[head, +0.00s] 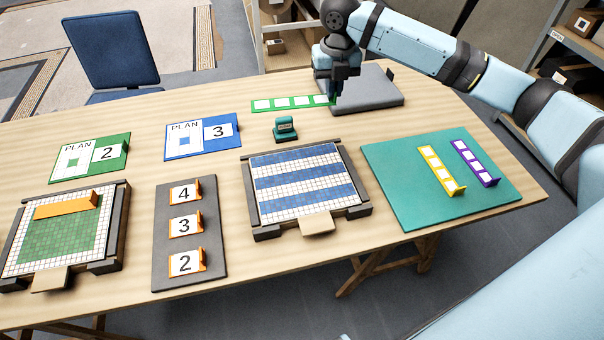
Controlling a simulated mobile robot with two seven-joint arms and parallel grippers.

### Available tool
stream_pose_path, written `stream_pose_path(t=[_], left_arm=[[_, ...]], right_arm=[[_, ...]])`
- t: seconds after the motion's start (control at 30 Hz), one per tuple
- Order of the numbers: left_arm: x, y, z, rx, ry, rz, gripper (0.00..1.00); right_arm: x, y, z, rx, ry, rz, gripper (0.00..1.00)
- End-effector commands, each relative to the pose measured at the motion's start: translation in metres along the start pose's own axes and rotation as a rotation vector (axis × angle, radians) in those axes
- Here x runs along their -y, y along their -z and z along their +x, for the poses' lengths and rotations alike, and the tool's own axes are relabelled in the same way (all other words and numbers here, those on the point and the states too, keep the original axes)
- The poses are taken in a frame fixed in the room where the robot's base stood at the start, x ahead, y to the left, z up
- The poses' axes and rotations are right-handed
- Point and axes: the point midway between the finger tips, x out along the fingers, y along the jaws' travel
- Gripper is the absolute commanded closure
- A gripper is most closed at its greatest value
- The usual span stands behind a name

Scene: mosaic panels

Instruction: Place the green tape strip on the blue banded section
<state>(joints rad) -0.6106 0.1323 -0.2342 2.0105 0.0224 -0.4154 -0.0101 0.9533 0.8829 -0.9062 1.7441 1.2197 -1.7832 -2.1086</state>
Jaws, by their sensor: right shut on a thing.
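The green tape strip (290,103), with white squares along it, shows at the far side of the table. My right gripper (334,98) is shut on its right end, pointing down. Whether the strip touches the table or hangs just above it I cannot tell. The blue banded section (305,176) is a tiled panel with blue and white bands in a dark frame, nearer the middle front. It lies in front of the strip, with no strip on it. My left gripper is not in view.
A teal stamp-like block (285,129) stands between strip and banded panel. A grey slab (372,92) lies beside my right gripper. A teal mat (400,185) holds yellow (436,168) and purple (474,162) strips. A number board (213,220), plan cards and a green panel (60,240) are left.

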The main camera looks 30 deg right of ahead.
Motion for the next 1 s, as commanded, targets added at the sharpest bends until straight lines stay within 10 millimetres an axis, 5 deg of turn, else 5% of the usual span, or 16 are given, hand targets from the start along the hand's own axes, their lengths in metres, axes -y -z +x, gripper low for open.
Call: stream_pose_path(t=[0.17, 0.7, 1.0], left_arm=[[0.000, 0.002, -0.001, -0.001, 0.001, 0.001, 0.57], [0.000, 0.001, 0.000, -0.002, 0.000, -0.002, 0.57], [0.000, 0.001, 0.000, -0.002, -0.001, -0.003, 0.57]], right_arm=[[0.004, -0.001, 0.002, -0.002, 0.001, -0.098, 1.00], [0.004, 0.000, 0.133, -0.003, 0.002, -0.103, 1.00], [0.004, -0.001, 0.160, -0.001, 0.001, -0.103, 1.00]])
